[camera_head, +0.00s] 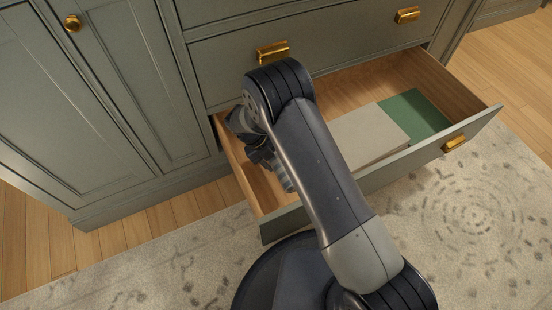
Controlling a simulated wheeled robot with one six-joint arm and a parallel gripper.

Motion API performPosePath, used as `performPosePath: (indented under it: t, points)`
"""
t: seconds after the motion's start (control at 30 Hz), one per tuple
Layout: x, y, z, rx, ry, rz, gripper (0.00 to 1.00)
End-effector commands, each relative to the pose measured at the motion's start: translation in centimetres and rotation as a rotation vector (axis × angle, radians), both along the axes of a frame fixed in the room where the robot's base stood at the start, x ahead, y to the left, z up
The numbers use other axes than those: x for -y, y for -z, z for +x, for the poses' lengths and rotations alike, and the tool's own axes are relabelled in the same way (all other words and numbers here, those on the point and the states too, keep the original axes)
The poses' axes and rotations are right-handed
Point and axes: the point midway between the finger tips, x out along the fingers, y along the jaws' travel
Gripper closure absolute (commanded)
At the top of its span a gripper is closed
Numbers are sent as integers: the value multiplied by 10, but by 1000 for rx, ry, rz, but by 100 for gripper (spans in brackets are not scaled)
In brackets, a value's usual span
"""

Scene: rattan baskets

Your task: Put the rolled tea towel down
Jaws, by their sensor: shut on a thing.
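My gripper (268,160) is down at the left end of the open drawer (263,190), partly hidden behind my own arm. It is shut on a small grey rolled shape (285,179), which looks like the rolled tea towel. Only part of that shape shows beside the arm, low in the left part of the drawer. I cannot tell whether it touches the drawer floor.
A beige flat item (368,138) and a green flat item (414,113) lie in the drawer to the right. Bare wood shows at the drawer's left end. The green-grey cabinet (110,90) stands behind, and a patterned rug (470,210) lies in front.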

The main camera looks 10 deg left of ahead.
Motion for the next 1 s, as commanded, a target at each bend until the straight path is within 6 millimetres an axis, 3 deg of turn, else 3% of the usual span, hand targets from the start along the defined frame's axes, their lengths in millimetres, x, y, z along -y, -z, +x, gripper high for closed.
performPosePath:
  t: [0.27,0.3,0.53,0.83,1.0]
  points:
    - [0,5,0,0,0,0,69]
    - [0,6,0,0,0,0,42]
    - [0,5,0,0,0,0,24]
    - [0,1,0,1,0,1,24]
    - [-8,-24,0,2,-2,1,24]
